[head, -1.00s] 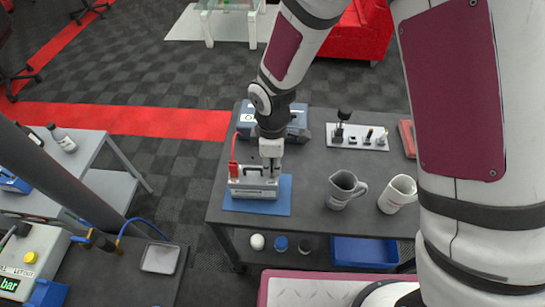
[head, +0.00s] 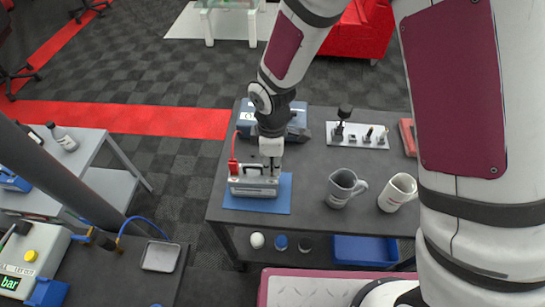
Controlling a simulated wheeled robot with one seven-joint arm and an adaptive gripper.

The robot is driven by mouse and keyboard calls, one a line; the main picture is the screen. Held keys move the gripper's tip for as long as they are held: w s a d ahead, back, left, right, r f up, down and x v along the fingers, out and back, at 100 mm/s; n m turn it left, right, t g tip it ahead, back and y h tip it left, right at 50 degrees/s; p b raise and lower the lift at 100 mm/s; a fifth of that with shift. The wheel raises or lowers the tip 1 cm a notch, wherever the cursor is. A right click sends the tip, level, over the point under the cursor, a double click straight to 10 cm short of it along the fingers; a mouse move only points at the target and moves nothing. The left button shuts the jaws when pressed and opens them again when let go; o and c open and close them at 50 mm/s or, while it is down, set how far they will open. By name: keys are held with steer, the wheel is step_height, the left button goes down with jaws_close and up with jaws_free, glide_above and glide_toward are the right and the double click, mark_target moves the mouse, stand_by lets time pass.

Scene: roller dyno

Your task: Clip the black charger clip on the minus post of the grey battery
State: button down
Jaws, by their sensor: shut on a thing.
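The grey battery (head: 253,188) stands upright on a blue mat (head: 285,203) at the table's left front. A red clip (head: 233,167) with a red cable sits on the battery's left post. My gripper (head: 272,167) points down over the battery's right end, shut on the black charger clip (head: 273,171). Only a small dark part of this clip shows at the fingertips. The minus post is hidden behind the fingers and clip, so I cannot tell whether the clip touches or grips it.
A blue charger box (head: 297,122) stands behind my gripper. A grey mug (head: 341,188) and a white mug (head: 397,192) stand to the right. A pale tray (head: 345,139) with small dark parts lies behind them. Bare table lies between mat and mugs.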

steer(key=shift+f+b, duration=0.3)
steer(key=shift+f, duration=0.45)
stand_by(0.8)
stand_by(0.4)
steer(key=c, duration=1.4)
jaws_free()
step_height(320, 180, up, 12)
steer(key=shift+r, duration=0.1)
